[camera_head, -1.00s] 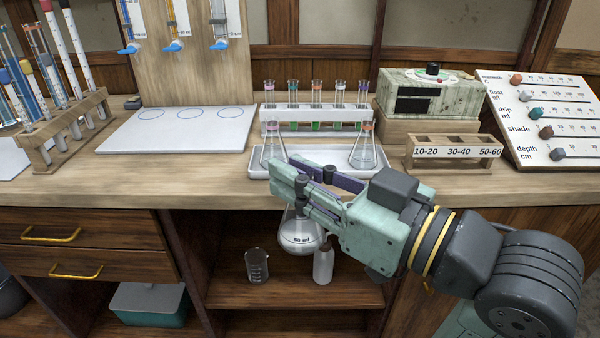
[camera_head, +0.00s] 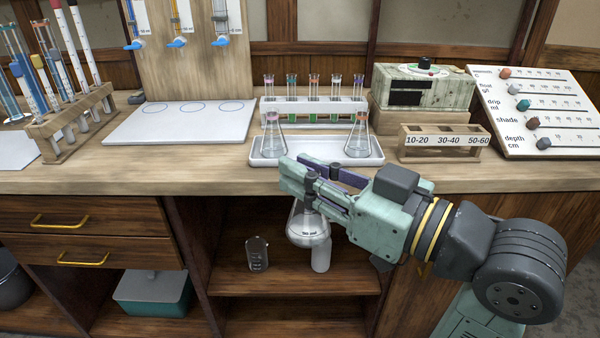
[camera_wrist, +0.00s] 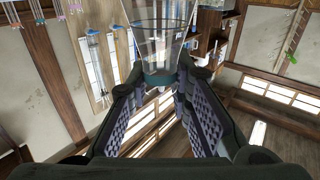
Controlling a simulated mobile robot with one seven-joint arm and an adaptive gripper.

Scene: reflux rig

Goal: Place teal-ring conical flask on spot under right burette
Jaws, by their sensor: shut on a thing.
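My gripper (camera_head: 300,182) is shut on the neck of the teal-ring conical flask (camera_head: 307,228), a clear flask with a volume label. The flask hangs below the jaws, in front of the bench's open shelf and below the bench top. In the wrist view its teal ring (camera_wrist: 160,80) shows between the fingers. The right burette (camera_head: 220,18) hangs on the wooden board with a blue tap. Under it is the right blue-circled spot (camera_head: 232,107) on the white mat (camera_head: 140,128), and this spot is empty. My gripper is right of the mat and nearer the camera.
A white tray (camera_head: 318,158) near the bench edge holds two other conical flasks (camera_head: 272,138) (camera_head: 359,138). A test-tube rack (camera_head: 340,104) stands behind it. A pipette rack (camera_head: 75,120) stands left of the mat. A beaker (camera_head: 257,254) and bottle (camera_head: 321,255) stand on the shelf below.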

